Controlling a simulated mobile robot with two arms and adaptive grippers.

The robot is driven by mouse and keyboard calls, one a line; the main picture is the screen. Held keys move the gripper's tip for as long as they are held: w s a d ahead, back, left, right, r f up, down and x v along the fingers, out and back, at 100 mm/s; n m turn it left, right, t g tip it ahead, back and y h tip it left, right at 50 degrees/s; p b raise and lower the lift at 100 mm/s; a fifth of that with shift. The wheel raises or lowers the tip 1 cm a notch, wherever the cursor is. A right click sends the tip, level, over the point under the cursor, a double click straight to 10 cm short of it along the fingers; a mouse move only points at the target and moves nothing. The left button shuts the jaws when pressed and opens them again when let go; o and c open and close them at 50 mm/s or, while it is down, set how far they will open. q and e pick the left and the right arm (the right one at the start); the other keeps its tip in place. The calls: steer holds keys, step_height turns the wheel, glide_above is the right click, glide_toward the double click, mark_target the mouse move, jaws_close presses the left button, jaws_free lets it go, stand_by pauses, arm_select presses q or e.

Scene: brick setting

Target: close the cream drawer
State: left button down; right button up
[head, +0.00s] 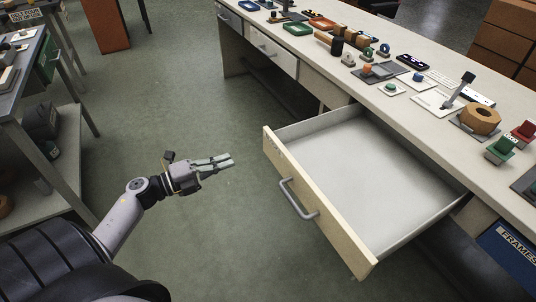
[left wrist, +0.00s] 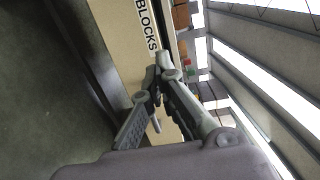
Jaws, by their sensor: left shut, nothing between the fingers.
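The cream drawer (head: 320,213) stands pulled far out of the long workbench, with a grey bar handle (head: 298,199) on its front. Its inside is pale and looks empty. My left gripper (head: 231,161) is shut and empty, to the left of the drawer front, with a gap of floor showing between them in the head view. In the left wrist view the shut fingers (left wrist: 163,62) point toward the cream front (left wrist: 112,32), which bears a "BLOCKS" label. I cannot tell the exact distance there. My right gripper is not in view.
The workbench top (head: 335,76) carries several small parts, blocks and trays. A white drawer (head: 272,48) and a grey one (head: 229,17) beyond are shut. A blue "FRAMES" drawer front (head: 510,254) is at the right. Shelving (head: 52,150) stands left; the green floor between is clear.

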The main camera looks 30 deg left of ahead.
arm_select(q)
steer(key=x, duration=1.3)
steer(key=shift+w, duration=0.35)
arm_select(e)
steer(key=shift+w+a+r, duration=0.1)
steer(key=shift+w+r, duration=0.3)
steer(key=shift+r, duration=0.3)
arm_select(q)
steer(key=shift+d, duration=0.15)
